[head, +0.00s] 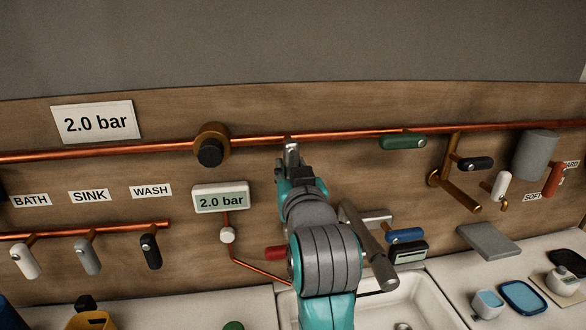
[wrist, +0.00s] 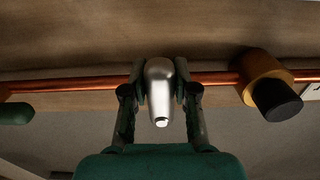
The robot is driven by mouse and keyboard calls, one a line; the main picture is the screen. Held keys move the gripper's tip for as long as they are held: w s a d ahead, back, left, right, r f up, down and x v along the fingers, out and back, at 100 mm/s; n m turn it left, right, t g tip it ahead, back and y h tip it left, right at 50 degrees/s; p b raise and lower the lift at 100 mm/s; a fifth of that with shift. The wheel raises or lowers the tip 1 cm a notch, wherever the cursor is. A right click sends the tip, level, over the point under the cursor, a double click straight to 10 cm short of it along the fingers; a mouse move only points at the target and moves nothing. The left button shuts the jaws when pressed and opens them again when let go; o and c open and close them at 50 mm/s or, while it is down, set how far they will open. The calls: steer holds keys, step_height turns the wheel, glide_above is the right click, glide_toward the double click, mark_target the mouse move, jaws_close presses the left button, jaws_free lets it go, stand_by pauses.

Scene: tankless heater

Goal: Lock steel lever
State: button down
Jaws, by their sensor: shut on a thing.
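The steel lever (wrist: 160,90) is a silvery, rounded handle on the copper pipe, and it shows between my fingers in the wrist view. My gripper (wrist: 160,92) is shut on it, with one dark finger on each side. In the head view my gripper (head: 291,150) is up at the horizontal copper pipe (head: 345,133), and my own arm and fingers hide most of the lever. I cannot tell from these views whether a lock is engaged.
A brass fitting with a black knob (head: 210,150) sits left on the pipe. A green lever (head: 403,142) is to the right. A display (head: 221,199) reads 2.0 bar, as does a sign (head: 97,122). The sink (head: 415,305) and a red handle (head: 276,253) are below.

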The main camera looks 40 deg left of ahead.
stand_by(0.4)
steer(key=c, duration=0.9)
jaws_free()
steer(key=v, duration=1.2)
steer(key=shift+s, duration=0.1)
